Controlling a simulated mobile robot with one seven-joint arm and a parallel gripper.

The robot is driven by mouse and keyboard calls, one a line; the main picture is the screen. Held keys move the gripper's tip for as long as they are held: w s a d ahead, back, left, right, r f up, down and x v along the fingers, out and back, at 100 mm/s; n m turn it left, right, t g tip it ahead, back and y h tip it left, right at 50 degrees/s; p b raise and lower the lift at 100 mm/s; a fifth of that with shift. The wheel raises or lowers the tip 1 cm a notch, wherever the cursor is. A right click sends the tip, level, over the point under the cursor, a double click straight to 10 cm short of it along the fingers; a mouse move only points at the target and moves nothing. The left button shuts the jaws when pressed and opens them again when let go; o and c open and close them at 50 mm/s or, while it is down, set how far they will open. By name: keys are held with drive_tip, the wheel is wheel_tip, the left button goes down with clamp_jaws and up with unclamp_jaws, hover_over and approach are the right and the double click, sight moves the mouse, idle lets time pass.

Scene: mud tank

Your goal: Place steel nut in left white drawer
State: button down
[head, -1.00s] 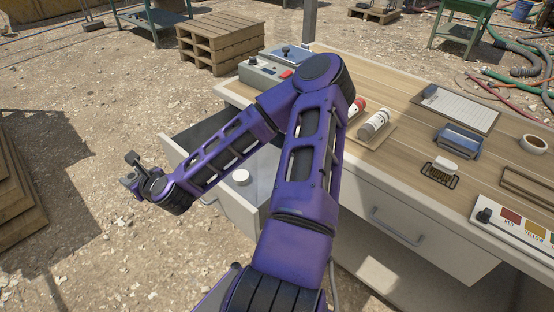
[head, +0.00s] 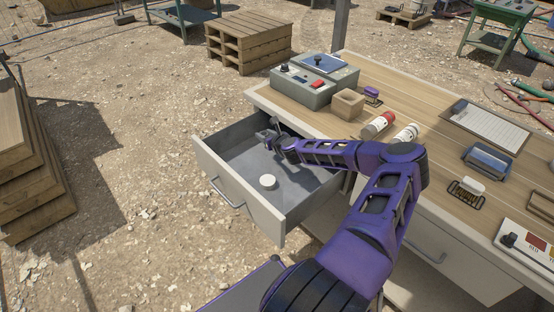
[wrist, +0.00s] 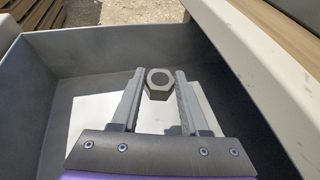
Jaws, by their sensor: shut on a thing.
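The left white drawer (head: 237,193) is pulled open below the left end of the workbench, with its grey inside showing. My gripper (head: 271,132) is over the back part of the open drawer in the head view. In the wrist view, my gripper (wrist: 158,80) is shut on the steel nut (wrist: 158,94), a grey hexagonal ring held at the fingertips. The drawer's grey wall (wrist: 95,52) and floor show around and beyond the nut. How high the nut is above the floor is hard to tell.
A closed drawer (head: 440,235) is to the right.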

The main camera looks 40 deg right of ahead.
sight(266, 157)
wheel_tip(266, 157, down, 8)
drive_tip(key=shift+f+b, duration=0.25)
drive_tip(key=shift+b, duration=0.25)
drive_tip(key=shift+f, duration=0.2)
drive_tip(key=shift+c, duration=2)
unclamp_jaws()
drive_tip(key=shift+r, duration=0.1)
drive_tip(key=shift+r, duration=0.2)
drive_tip(key=shift+p+v, duration=0.35)
drive_tip(key=shift+v, duration=3.35)
